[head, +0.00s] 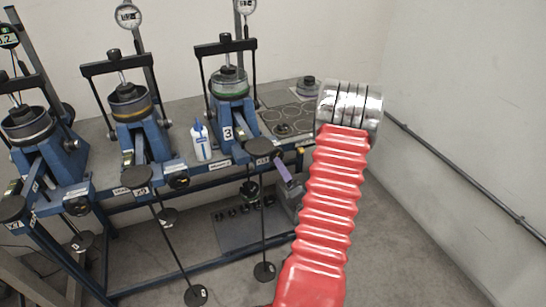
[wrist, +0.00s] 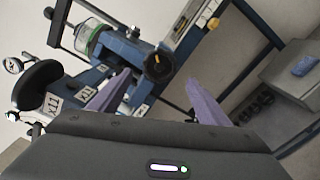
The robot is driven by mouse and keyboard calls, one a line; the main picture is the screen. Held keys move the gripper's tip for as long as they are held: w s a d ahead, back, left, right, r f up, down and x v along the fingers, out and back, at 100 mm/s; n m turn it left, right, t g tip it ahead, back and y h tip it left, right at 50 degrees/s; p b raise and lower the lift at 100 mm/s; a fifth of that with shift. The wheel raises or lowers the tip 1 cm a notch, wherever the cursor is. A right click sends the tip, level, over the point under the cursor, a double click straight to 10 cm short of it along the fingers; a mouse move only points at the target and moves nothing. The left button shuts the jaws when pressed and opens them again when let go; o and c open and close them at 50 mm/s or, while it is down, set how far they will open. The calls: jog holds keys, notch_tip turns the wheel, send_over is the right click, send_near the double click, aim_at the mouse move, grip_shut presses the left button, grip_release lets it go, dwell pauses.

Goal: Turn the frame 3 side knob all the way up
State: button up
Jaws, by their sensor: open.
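Frame 3 (head: 228,133) is the blue lever frame at the right end of the bench in the head view. Its side knob is a round black knob with an orange mark (wrist: 158,64), seen in the wrist view. The knob's mark points up and slightly right there. My gripper (wrist: 161,80) is open, its two purple fingers spread left and right below the knob in that picture. The knob appears between and beyond the fingertips; I cannot tell how far. In the head view my gripper (head: 284,172) is beside frame 3, and the knob cannot be made out.
The lever's black end disc (wrist: 38,84), labelled x11, is left of my fingers in the wrist view. A hanging rod with a weight (head: 264,271) drops below frame 3. A white bottle (head: 201,141) stands left of frame 3. A wall rail (head: 455,173) runs at the right.

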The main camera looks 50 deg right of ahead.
aim_at(274, 157)
jog(key=shift+w, duration=0.1)
dwell(0.3)
jog(key=x, duration=0.9)
jog(key=shift+w+d, duration=0.2)
jog(key=shift+w, duration=0.1)
jog(key=shift+s, duration=0.1)
jog(key=shift+c, duration=0.8)
jog(key=c, duration=1.3)
